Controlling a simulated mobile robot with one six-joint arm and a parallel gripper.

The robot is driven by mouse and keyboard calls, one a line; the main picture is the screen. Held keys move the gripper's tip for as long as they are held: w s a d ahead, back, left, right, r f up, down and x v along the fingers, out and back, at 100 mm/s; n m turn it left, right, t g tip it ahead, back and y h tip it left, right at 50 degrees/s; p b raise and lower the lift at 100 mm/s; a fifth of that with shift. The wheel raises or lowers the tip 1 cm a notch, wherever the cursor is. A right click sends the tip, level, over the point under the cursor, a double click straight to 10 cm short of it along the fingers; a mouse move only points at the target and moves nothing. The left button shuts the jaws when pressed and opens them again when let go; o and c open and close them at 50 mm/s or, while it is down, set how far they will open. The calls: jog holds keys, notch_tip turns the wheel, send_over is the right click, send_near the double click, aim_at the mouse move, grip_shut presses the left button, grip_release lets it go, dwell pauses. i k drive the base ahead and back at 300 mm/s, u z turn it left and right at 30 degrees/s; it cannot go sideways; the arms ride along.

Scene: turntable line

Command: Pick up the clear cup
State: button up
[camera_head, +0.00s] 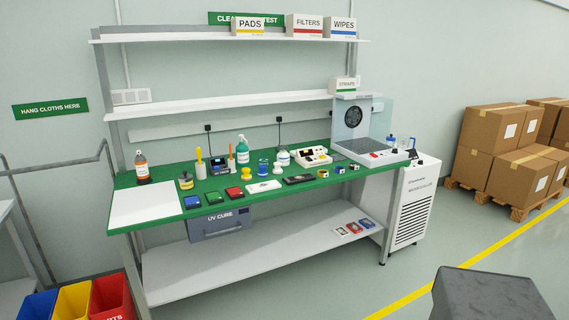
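A small cup-like item (391,140) with blue on it stands at the right end of the green workbench (350,184), beside the white machine with the round dark fan. It is too small to tell for sure whether it is the clear cup. Another small bluish item (412,143) is just to its right. No other cup shows clearly on the bench. My gripper is not in view.
Bottles (242,149), coloured boxes (234,192) and small devices crowd the bench middle. A white pad (145,206) covers its left end. A white cooler unit (411,205) stands at its right end. Boxes (489,145) on pallets are far right.

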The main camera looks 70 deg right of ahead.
aim_at(263, 156)
jog(key=u, duration=0.1)
jog(key=k, duration=0.8)
jog(key=z, duration=1.05)
jog(key=i, duration=1.3)
